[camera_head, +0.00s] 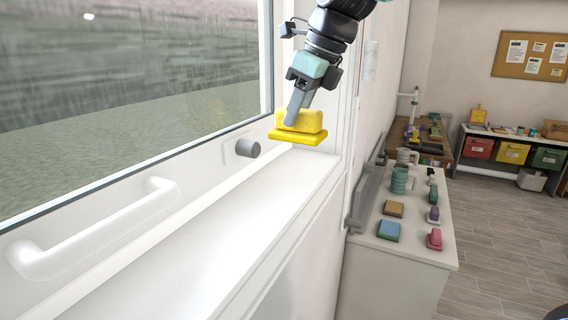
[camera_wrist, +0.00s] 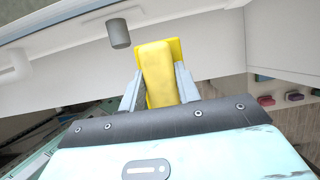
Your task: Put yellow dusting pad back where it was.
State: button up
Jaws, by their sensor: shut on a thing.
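The yellow dusting pad (camera_head: 298,136) has a flat base with a raised block on top. My gripper (camera_head: 293,115) is shut on its raised block, with the base facing down. The pad is at the far right end of the white window sill (camera_head: 215,225), close to the window frame; I cannot tell whether it touches the sill. In the wrist view the pad (camera_wrist: 158,80) sits between the two grey fingers of my gripper (camera_wrist: 160,85).
A white window handle (camera_head: 95,225) and a grey knob (camera_head: 247,148) stick out by the sill. To the right, a white cabinet (camera_head: 400,275) bears several small pads and a green mug (camera_head: 399,180). A shelf with coloured bins (camera_head: 513,152) stands at the back.

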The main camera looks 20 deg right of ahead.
aim_at(317, 111)
jog(key=shift+w+r, duration=0.1)
jog(key=shift+w, duration=0.15)
notch_tip(317, 111, down, 10)
jog(key=p, duration=0.3)
jog(key=shift+r, duration=0.15)
jog(key=o, duration=0.9)
jog(key=b+v, duration=0.3)
jog(key=v, duration=0.9)
jog(key=shift+w+r, duration=0.1)
jog(key=shift+w, duration=0.1)
